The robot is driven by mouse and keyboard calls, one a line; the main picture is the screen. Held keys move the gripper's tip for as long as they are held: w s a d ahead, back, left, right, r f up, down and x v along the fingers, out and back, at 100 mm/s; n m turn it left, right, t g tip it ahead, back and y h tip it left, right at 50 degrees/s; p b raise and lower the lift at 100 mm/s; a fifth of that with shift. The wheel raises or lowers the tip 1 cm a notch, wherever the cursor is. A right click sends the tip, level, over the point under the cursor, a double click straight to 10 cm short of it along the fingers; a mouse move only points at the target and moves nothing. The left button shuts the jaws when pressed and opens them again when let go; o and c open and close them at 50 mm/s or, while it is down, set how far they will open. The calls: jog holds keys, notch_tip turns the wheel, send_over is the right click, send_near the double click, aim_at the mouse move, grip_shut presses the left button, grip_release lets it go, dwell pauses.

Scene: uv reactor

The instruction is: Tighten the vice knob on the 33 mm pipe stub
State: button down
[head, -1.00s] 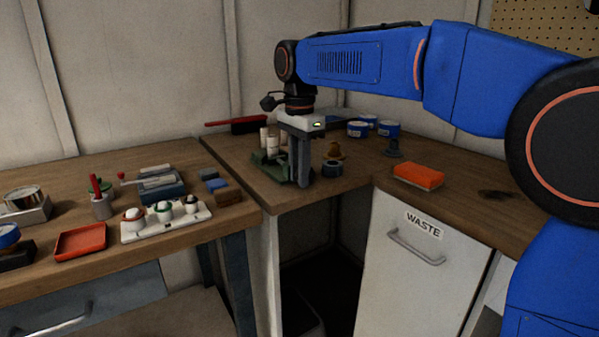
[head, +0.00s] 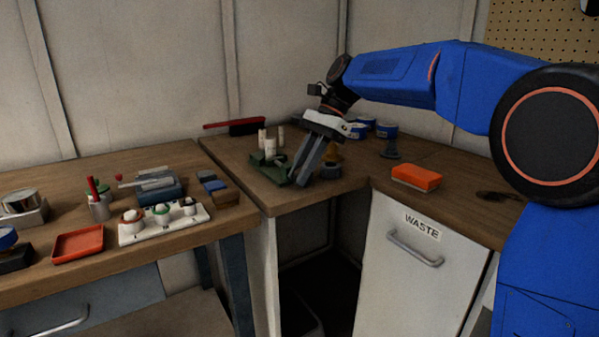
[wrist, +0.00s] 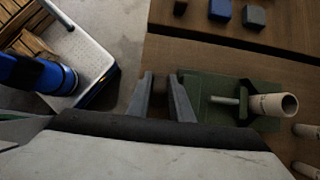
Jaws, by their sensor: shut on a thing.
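The green vice (head: 268,174) sits on the corner bench top; it also shows in the wrist view (wrist: 207,84), with a thin screw rod (wrist: 224,101). A pale pipe stub (wrist: 272,106) stands at its jaw; in the head view a pale stub (head: 270,148) rises above the vice. My gripper (head: 301,181) is tilted, its grey fingers slanting down to the vice's right side. In the wrist view the fingers (wrist: 165,84) point at the rod's end. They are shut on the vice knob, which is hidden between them. I cannot tell how firmly the jaw presses the stub.
Two more pale stubs (head: 281,137) stand behind the vice. An orange block (head: 416,177) lies further right. The bench's front edge is near the vice.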

jog(key=g+y, duration=0.2)
jog(key=y, duration=0.1)
jog(key=g+y, duration=0.1)
jog(key=shift+w+d, duration=0.3)
jog(key=shift+d, duration=0.1)
jog(key=shift+y, duration=0.4)
jog(key=c, duration=1.9)
grip_release()
jog(key=shift+o, duration=0.2)
